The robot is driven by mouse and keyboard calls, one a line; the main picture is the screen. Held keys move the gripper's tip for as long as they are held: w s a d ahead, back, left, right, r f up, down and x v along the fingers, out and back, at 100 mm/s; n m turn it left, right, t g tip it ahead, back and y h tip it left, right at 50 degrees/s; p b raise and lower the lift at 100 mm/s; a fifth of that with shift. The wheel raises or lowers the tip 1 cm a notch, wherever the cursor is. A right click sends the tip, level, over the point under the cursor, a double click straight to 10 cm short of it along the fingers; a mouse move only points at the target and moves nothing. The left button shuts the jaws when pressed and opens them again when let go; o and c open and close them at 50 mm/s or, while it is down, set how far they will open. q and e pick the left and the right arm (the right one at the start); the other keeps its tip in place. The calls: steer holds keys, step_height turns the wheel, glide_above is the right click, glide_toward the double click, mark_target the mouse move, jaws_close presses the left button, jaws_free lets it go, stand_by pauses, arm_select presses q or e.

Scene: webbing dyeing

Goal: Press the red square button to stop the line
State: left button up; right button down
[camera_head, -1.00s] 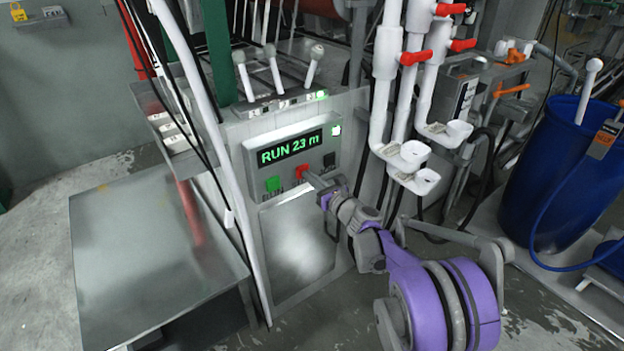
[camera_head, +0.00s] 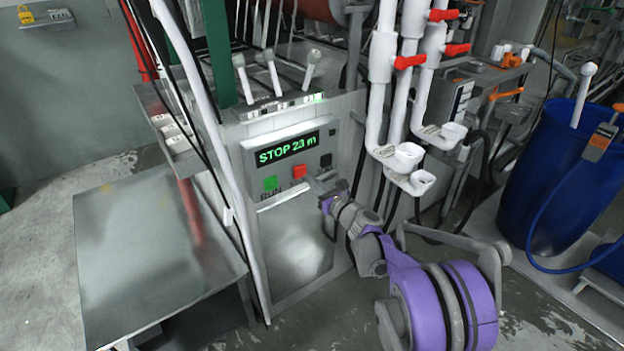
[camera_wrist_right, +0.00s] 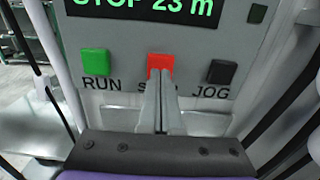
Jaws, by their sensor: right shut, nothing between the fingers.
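The red square button (camera_head: 299,171) sits on the grey control panel (camera_head: 250,157), between the green RUN button (camera_head: 270,184) and the black JOG button (camera_head: 326,160). The panel's display (camera_head: 287,148) reads "STOP 23 m" in green. My right gripper (camera_head: 311,179) is shut and empty, with its tips just below and right of the red button in the head view. In the right wrist view the closed fingers (camera_wrist_right: 160,80) point up at the red button (camera_wrist_right: 160,63) and cover part of its label. I cannot tell whether the tips touch it. My left gripper is not in view.
Several white levers (camera_head: 272,73) stand above the panel. White pipes with red valve handles (camera_head: 410,61) rise to its right. A metal table (camera_head: 150,260) stands at the left and a blue barrel (camera_head: 560,165) at the right.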

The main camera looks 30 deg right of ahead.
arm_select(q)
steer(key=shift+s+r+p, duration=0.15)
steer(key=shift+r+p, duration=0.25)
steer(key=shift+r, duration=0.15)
arm_select(e)
steer(key=s+d, duration=0.1)
steer(key=s, duration=0.9)
steer(key=shift+s+d, duration=0.15)
steer(key=shift+s, duration=0.1)
steer(key=shift+r, duration=0.1)
